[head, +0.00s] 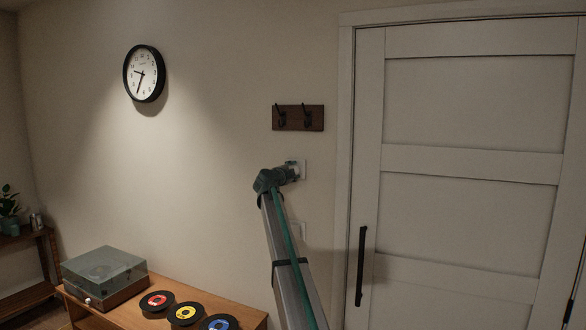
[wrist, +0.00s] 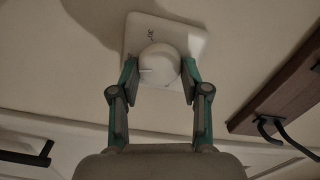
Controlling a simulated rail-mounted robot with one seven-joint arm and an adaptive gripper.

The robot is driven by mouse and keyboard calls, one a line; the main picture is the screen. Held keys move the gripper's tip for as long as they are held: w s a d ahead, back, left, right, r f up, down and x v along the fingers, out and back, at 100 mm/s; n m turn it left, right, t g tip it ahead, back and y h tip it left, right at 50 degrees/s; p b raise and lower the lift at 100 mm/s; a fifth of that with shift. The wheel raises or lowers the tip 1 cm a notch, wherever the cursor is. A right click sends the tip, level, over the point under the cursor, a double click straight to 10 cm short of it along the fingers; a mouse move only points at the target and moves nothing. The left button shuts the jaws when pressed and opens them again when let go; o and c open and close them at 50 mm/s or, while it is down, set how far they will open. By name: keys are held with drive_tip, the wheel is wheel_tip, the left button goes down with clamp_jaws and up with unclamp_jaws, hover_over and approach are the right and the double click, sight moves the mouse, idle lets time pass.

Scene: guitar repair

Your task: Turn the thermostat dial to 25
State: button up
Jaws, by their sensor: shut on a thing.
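The thermostat is a white square plate (wrist: 190,38) on the wall with a round white dial (wrist: 160,64) in the wrist view. A short pointer line shows on the dial's left side. My gripper (wrist: 159,70) has one finger on each side of the dial and is shut on it. In the head view my gripper (head: 290,172) reaches the wall at the thermostat, and the plate's right edge (head: 302,170) shows; the dial is hidden there.
A dark wooden hook rack (head: 298,118) is on the wall just above my gripper. A white door (head: 470,120) with a black handle (head: 361,265) is to the right. Another white wall plate (head: 299,230) is below. A wooden cabinet with records (head: 186,313) stands lower left.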

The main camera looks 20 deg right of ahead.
drive_tip(key=shift+m, duration=1.5)
drive_tip(key=o, duration=1.1)
drive_tip(key=shift+o, duration=0.2)
drive_tip(key=v, duration=1.2)
